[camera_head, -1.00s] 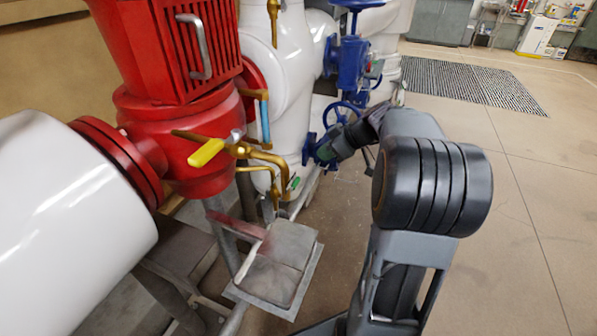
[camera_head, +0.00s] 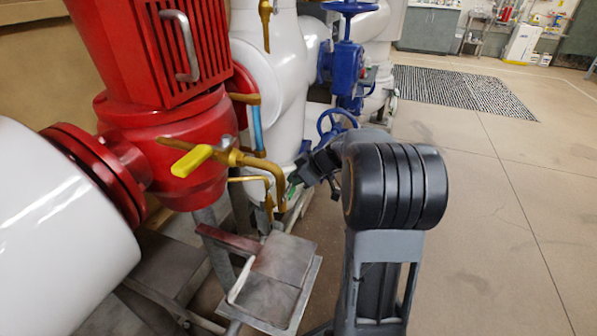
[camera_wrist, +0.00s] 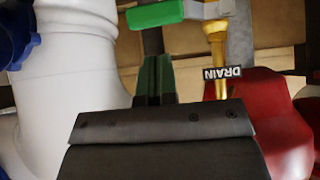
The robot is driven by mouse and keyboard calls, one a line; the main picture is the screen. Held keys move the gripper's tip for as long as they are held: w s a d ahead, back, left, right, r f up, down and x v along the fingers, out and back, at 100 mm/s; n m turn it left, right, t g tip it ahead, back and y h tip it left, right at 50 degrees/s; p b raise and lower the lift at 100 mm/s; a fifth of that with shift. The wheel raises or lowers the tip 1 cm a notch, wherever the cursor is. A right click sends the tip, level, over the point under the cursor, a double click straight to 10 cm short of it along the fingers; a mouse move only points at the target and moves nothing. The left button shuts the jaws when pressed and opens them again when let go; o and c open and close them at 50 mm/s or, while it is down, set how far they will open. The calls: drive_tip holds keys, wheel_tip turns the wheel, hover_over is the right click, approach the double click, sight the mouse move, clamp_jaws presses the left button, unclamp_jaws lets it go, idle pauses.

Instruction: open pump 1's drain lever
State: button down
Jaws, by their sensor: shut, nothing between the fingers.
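The drain lever with its green handle (camera_wrist: 156,13) shows at the top of the wrist view. It joins a brass valve stem (camera_wrist: 217,55) with an upside-down DRAIN tag (camera_wrist: 222,73) beside it. My gripper (camera_wrist: 157,62) is shut and empty, with its green fingertips just below the handle in that view; whether they touch it I cannot tell. In the head view my gripper (camera_head: 297,180) is close to the brass drain pipe (camera_head: 272,178) under the red pump (camera_head: 165,140). The small green handle (camera_head: 290,191) is partly hidden there. No pump number is readable.
A yellow lever (camera_head: 192,161) sits on the upper brass pipe, above a metal box (camera_head: 272,285). A blue-handled lever (camera_head: 257,128), white pipes (camera_head: 285,80) and blue valves (camera_head: 348,65) stand close behind. The floor at right (camera_head: 490,210) is free.

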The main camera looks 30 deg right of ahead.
drive_tip(key=shift+s+f, duration=0.1)
drive_tip(key=shift+f, duration=1.25)
drive_tip(key=shift+f, duration=0.1)
